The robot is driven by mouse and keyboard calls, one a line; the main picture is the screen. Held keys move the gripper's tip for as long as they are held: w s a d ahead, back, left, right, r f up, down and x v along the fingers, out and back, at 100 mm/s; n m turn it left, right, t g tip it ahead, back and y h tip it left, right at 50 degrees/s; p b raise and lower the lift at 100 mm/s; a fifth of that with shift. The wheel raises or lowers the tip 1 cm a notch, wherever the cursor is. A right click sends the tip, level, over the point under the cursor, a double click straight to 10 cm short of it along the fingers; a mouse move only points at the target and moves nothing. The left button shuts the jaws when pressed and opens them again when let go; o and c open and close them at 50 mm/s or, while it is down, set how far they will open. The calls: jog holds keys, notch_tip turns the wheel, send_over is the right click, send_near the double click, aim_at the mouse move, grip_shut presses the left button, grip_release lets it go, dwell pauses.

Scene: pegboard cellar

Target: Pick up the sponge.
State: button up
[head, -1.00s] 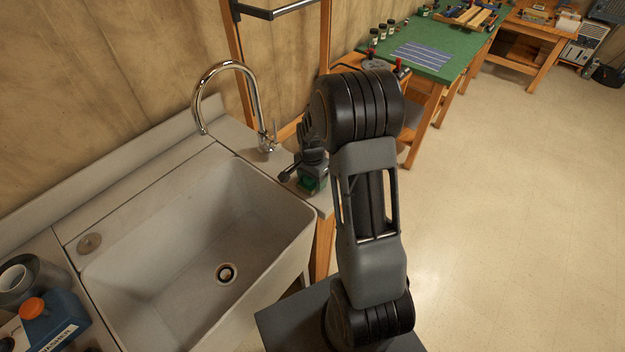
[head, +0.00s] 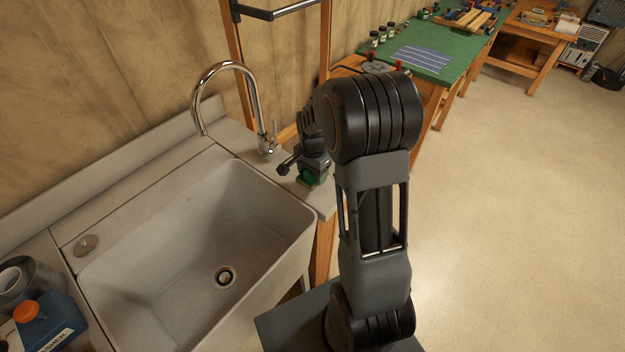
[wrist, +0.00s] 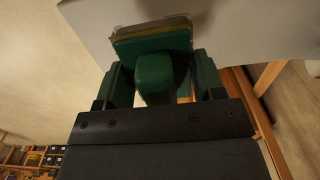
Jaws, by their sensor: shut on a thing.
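My gripper (wrist: 160,83) is shut on the sponge (wrist: 152,38), which shows in the wrist view as a green block with a thin yellowish edge at its far end. The green fingers stand on either side of its near part. In the head view my gripper (head: 312,174) is over the grey ledge at the sink's right back corner, beside the faucet. The sponge is mostly hidden there by the gripper and arm. I cannot tell whether it touches the ledge.
The sink (head: 190,240) lies left of my gripper, with a tall chrome faucet (head: 258,110) close behind. A blue bottle with an orange cap (head: 50,322) stands at the lower left. A green-topped bench (head: 440,60) is at the back.

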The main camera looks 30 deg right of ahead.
jog(key=s+r+b, duration=0.1)
jog(key=s+r, duration=0.3)
jog(key=s, duration=0.3)
jog(key=s+a+r, duration=0.1)
jog(key=s+r, duration=0.4)
jog(key=s, duration=0.1)
jog(key=shift+s+r+b, duration=0.15)
jog(key=shift+s+b, duration=0.25)
jog(key=shift+a, duration=0.1)
